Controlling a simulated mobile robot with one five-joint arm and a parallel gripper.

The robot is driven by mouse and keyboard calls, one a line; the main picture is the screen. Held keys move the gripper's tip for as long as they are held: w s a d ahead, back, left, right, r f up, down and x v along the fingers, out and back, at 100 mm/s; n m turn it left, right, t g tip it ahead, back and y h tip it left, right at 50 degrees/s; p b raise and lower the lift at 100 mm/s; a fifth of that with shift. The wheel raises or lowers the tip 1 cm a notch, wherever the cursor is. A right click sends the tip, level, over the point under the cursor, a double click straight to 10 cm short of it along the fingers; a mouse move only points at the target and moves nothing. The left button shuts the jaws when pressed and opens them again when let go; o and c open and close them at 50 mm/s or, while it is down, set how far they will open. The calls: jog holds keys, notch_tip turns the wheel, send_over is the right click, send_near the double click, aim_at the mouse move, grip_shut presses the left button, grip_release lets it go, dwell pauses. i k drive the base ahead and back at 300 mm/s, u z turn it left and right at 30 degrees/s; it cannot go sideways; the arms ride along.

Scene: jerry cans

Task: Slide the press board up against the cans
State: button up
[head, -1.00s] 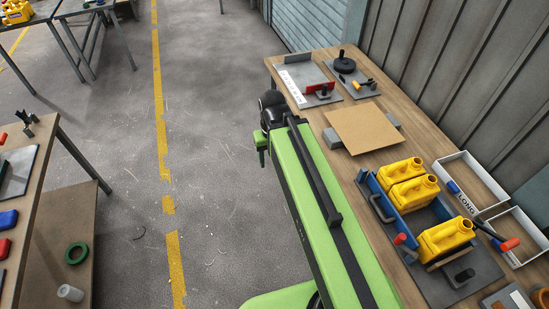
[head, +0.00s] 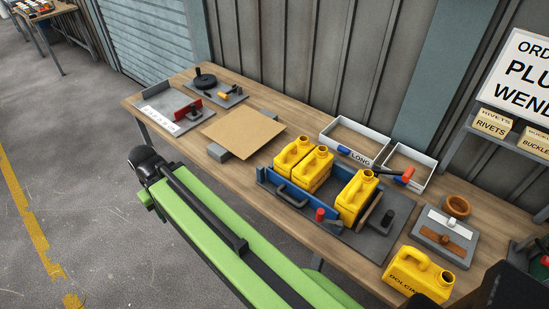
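Three yellow cans stand upright in a blue-walled fixture (head: 264,180) on a dark grey plate. Two cans (head: 293,157) (head: 315,170) stand close together at its left end. The third can (head: 355,199) stands apart from them to the right, with a gap between. My gripper's fingers are not in view; only my green arm shows.
A tan square panel (head: 243,136) lies left of the fixture. White trays (head: 358,140) are behind it. My arm runs along the bench's front edge.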

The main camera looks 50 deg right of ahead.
aim_at(383, 224)
jog(key=k, duration=1.05)
jog(key=z, duration=3.6)
jog(key=k, duration=1.4)
jog(key=u, duration=1.15)
jog(key=i, duration=1)
jog(key=u, duration=0.05)
